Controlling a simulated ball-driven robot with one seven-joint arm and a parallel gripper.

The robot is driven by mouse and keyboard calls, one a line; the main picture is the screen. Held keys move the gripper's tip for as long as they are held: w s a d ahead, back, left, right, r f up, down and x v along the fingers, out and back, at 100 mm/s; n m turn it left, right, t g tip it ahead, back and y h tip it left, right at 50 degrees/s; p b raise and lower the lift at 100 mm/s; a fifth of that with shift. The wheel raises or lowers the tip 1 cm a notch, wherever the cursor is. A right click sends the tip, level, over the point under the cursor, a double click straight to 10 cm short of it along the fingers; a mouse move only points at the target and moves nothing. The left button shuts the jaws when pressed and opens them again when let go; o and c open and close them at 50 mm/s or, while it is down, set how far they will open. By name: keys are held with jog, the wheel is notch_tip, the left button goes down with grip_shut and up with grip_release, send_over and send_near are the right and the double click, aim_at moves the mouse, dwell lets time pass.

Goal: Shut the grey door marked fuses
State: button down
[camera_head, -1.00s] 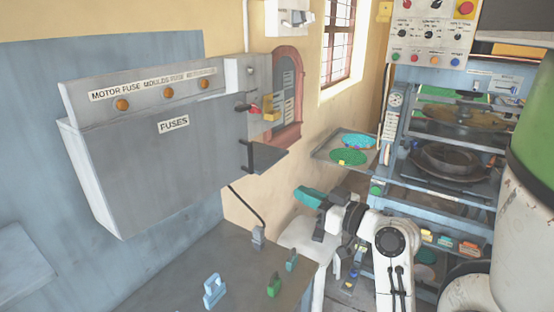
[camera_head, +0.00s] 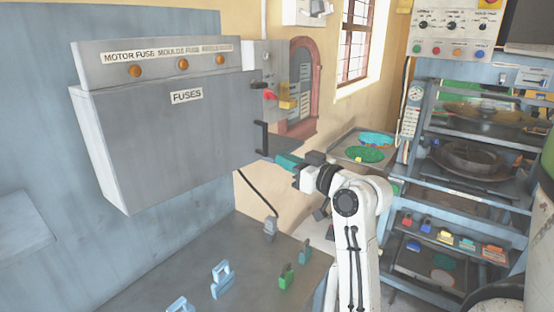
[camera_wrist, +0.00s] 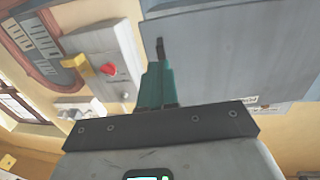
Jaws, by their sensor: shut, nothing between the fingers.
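The grey door marked FUSES (camera_head: 165,135) is on the wall cabinet at the left of the head view, with its label near the top. A black upright handle (camera_head: 261,138) is at its right edge. How far the door stands open is hard to tell. My gripper (camera_head: 279,159) has teal fingers, shut and empty, just right of and below the handle in the head view. In the wrist view the shut fingers (camera_wrist: 156,68) point toward the dark handle (camera_wrist: 160,48), beside a grey panel (camera_wrist: 225,50). Contact cannot be told.
A red knob (camera_head: 270,95) and a yellow block (camera_head: 287,102) are right of the cabinet. A grey bench (camera_head: 200,260) below carries blue and green handled pieces. A tray with green and blue discs (camera_head: 345,150) and the press rack (camera_head: 470,185) stand at the right.

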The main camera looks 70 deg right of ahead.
aim_at(268, 153)
jog(key=shift+p+x, duration=0.3)
jog(key=shift+x, duration=1.45)
jog(key=shift+d, duration=0.1)
